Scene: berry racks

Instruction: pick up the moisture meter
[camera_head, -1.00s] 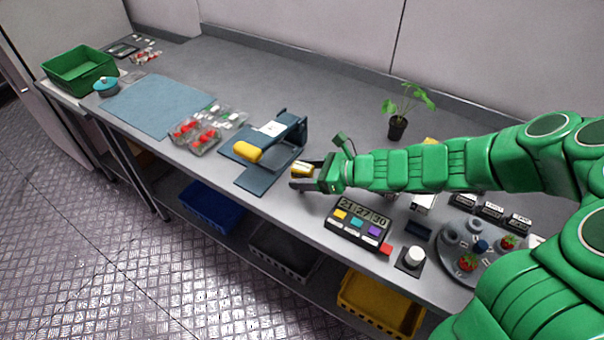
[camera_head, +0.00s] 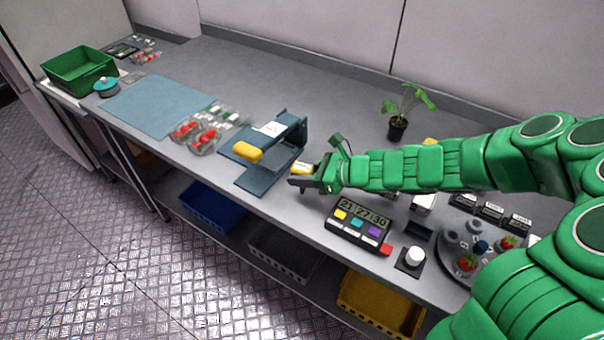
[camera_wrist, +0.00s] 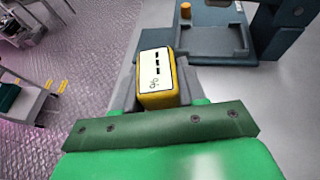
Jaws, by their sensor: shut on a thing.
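The moisture meter looks like a small yellow box with a white face and black marks. It shows in the wrist view (camera_wrist: 157,75) between the fingers of my gripper (camera_wrist: 155,90). In the head view the yellow meter (camera_head: 302,169) shows at the end of my gripper (camera_head: 303,177), near the front edge of the bench and right of the blue-grey press. My gripper is shut on it. Whether the meter touches the bench is hard to tell; part of it is hidden by the fingers.
The blue-grey press (camera_head: 285,134) with a yellow handle (camera_head: 248,153) stands just left of my gripper. A keypad display (camera_head: 358,222) lies to the right in front. A potted plant (camera_head: 397,128) stands behind. Berry packs (camera_head: 196,132) and a blue mat (camera_head: 150,104) lie further left.

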